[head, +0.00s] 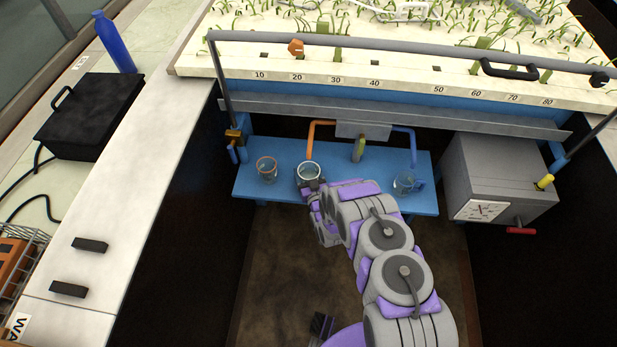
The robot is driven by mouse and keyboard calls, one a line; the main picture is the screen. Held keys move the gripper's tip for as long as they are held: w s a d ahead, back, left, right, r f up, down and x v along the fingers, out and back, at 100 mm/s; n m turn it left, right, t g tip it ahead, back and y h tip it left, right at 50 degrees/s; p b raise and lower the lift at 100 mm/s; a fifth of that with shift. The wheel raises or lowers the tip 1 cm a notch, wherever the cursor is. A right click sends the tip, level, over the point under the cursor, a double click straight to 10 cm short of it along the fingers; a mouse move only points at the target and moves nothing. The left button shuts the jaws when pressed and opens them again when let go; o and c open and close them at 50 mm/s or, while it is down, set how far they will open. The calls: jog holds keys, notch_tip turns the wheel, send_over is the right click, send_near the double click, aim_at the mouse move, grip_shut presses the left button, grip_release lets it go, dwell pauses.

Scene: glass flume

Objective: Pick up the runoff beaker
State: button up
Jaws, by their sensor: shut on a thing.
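Three clear vessels stand along a blue shelf (285,188) under the flume. An orange-rimmed beaker (267,170) is at left, a pale-rimmed beaker (308,171) is below the end of the orange pipe (311,138), and a vessel with a blue handle (405,183) is at right near the blue pipe (413,148). No label shows which is the runoff beaker. My gripper (311,186) is shut on the pale-rimmed beaker, which looks upright. My arm hides its lower part, and I cannot tell whether it touches the shelf.
A grey box with a dial (497,185) and red handle stands right of the shelf. A metal ledge (400,118) and the planted tray (400,72) overhang the shelf. A white counter (125,205) is at left, with a black case (88,115) and blue bottle (115,42) beyond it.

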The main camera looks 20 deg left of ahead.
jog(key=shift+r, duration=0.2)
jog(key=shift+r+p, duration=0.15)
jog(key=shift+p, duration=0.2)
jog(key=shift+s+d, duration=0.1)
jog(key=shift+s, duration=0.05)
jog(key=p+v, duration=0.2)
jog(key=v, duration=0.7)
jog(key=shift+s+d+p, duration=0.25)
jog(key=shift+s+p, duration=0.05)
jog(key=p+v, duration=0.1)
jog(key=v, duration=0.5)
jog(key=shift+s+d+p, duration=0.25)
jog(key=shift+s+p, duration=0.1)
jog(key=shift+p, duration=0.05)
